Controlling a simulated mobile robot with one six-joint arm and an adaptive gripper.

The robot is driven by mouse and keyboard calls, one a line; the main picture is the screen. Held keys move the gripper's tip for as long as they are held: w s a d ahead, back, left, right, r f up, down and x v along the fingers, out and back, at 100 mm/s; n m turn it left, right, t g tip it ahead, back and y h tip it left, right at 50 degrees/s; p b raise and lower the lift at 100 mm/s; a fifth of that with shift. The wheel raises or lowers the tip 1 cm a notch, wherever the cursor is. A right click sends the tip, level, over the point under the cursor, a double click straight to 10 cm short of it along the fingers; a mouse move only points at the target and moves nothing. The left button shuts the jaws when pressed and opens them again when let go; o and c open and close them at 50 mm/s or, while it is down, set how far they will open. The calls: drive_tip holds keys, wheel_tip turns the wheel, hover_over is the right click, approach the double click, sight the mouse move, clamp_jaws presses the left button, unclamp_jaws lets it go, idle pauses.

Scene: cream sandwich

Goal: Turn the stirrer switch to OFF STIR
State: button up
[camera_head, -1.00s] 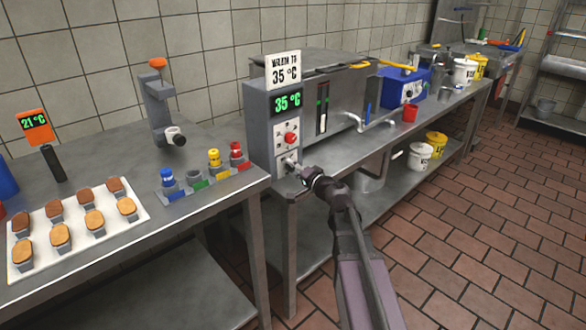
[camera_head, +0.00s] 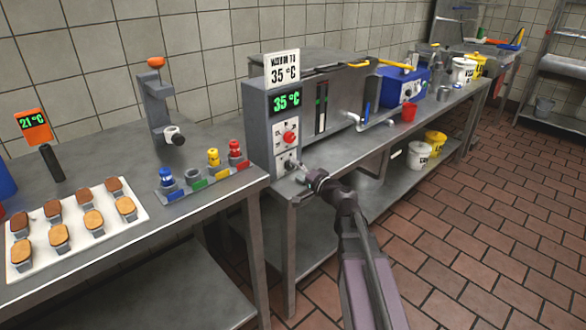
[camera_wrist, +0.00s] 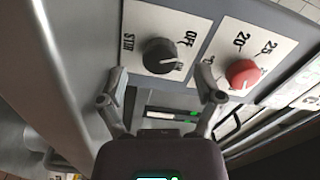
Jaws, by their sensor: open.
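The stirrer switch is a black round knob (camera_wrist: 160,55) on a white plate (camera_wrist: 150,22) lettered "OFF" and "STIR". A small pale mark shows on the knob's lower right; I cannot tell its exact setting. In the head view the switch (camera_head: 287,163) is low on the front of the grey control box (camera_head: 258,125). My gripper (camera_wrist: 157,90) is open and empty, its fingers apart on either side below the knob. It shows no contact with the knob. In the head view my gripper (camera_head: 304,170) is just right of the switch.
A red dial (camera_wrist: 243,73) marked with numbers sits beside the switch, close to my right finger; it also shows in the head view (camera_head: 290,137). The display (camera_head: 287,101) reads 35 °C. A metal tank (camera_head: 340,100) stands behind. A moulds tray (camera_head: 100,243) lies left.

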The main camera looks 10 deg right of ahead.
drive_tip(key=v, duration=0.9)
drive_tip(key=shift+s, duration=0.15)
drive_tip(key=s+a+f+n+g, duration=0.5)
drive_tip(key=a+f+n+g, duration=0.1)
drive_tip(key=a+f+g, duration=0.35)
drive_tip(key=s+d+f+n+g+h, duration=0.2)
drive_tip(key=s+f+g+h, duration=0.4)
drive_tip(key=s+f+h, duration=0.3)
drive_tip(key=shift+s+d+n, duration=0.2)
drive_tip(key=shift+d+n, duration=0.1)
drive_tip(key=shift+d, duration=0.15)
